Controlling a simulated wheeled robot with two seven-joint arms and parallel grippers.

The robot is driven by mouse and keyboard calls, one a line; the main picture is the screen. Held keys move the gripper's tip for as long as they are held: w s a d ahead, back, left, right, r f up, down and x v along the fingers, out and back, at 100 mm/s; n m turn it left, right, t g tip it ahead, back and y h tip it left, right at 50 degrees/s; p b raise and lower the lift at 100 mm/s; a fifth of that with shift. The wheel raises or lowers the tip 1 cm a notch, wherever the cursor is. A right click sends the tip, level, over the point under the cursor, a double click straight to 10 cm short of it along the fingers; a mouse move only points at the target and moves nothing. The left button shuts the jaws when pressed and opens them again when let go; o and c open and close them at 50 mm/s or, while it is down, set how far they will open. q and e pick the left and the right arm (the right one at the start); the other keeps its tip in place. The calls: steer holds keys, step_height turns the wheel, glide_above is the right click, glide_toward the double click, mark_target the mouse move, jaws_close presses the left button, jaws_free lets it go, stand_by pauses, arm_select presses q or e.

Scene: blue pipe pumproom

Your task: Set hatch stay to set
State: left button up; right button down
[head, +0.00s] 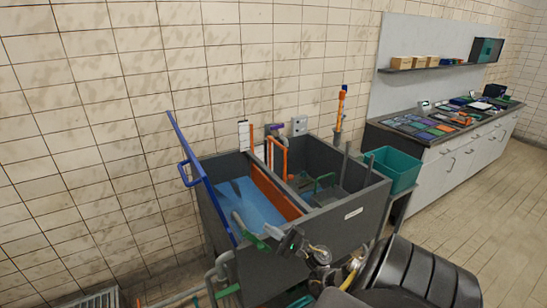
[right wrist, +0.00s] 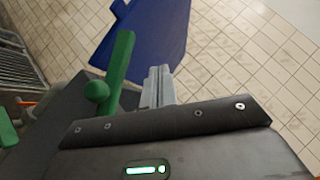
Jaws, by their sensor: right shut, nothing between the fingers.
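The hatch is a blue panel (head: 199,180) with a blue handle, raised at the left side of the dark grey tank. It also fills the upper middle of the right wrist view (right wrist: 150,35). A green lever (head: 253,239), apparently the hatch stay, is at the tank's front edge. In the right wrist view it is a green bar with a round knob (right wrist: 119,70). My right gripper (head: 272,233) is shut and empty, close beside the green lever. Its grey fingers (right wrist: 159,88) show just right of the bar; I cannot tell whether they touch it. My left gripper is out of view.
The grey tank (head: 345,214) has an orange divider (head: 276,193) and an orange pipe frame (head: 278,155). A teal bin (head: 391,170) stands to its right, before a counter (head: 440,140) with many small items. Open tiled floor (head: 480,215) lies at right.

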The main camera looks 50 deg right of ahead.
steer(key=s+d+r+p, duration=0.1)
steer(key=s+d+r, duration=0.2)
steer(key=s, duration=0.6)
steer(key=shift+r+p, duration=0.3)
steer(key=shift+r, duration=0.3)
